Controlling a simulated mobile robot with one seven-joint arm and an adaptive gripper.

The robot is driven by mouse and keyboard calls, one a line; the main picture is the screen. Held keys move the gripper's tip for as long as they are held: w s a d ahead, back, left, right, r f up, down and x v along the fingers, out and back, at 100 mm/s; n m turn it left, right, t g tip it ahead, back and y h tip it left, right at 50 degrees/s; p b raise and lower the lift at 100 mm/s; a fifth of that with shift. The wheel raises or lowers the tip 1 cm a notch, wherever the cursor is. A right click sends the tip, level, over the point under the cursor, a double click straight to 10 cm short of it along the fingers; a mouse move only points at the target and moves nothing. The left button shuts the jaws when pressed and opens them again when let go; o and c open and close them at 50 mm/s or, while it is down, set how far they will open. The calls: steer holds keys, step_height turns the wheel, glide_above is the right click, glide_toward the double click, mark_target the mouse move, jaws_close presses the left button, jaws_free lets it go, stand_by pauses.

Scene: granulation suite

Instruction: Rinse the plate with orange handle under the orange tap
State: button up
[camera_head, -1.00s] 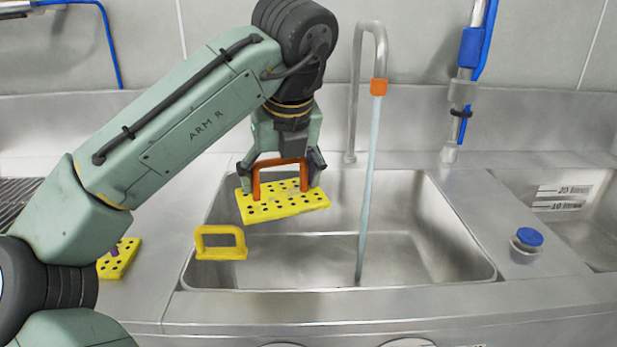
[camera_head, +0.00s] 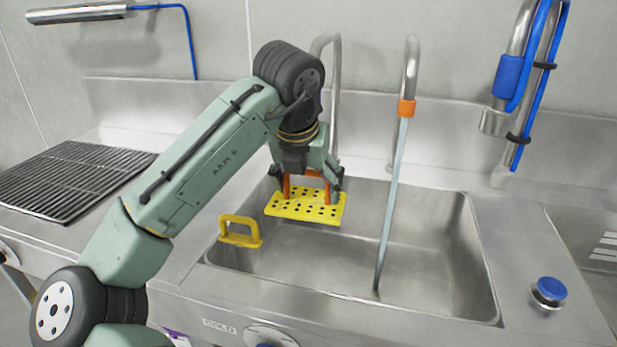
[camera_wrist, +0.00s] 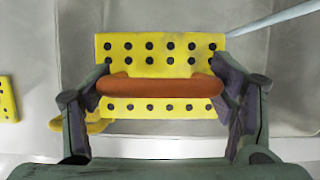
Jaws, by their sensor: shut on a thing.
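The yellow perforated plate (camera_head: 306,206) with the orange handle (camera_head: 305,183) hangs over the left part of the sink basin. My gripper (camera_head: 310,183) is shut on the orange handle from above, and the plate is roughly level. The wrist view shows the handle (camera_wrist: 160,86) between my fingers and the plate (camera_wrist: 160,62) below it. The tap with the orange collar (camera_head: 406,108) stands to the right of the plate. Its water stream (camera_head: 392,200) falls into the basin, apart from the plate.
The sink (camera_head: 440,255) is otherwise open on the right. A yellow handle (camera_head: 240,232) stands at its left edge. A second grey tap (camera_head: 334,100) rises behind my arm. A blue-capped knob (camera_head: 549,291) is on the right counter, a black rack (camera_head: 70,180) at the left.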

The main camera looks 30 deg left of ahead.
steer(key=w+d+f, duration=0.2)
steer(key=w+d, duration=0.6)
steer(key=w, duration=0.3)
steer(key=shift+f+b, duration=0.3)
steer(key=shift+b, duration=0.1)
steer(key=shift+d, duration=0.1)
stand_by(0.6)
steer(key=shift+s+d, duration=0.4)
steer(key=shift+w+a+p, duration=0.1)
steer(key=shift+a+p, duration=0.05)
steer(key=shift+p, duration=0.3)
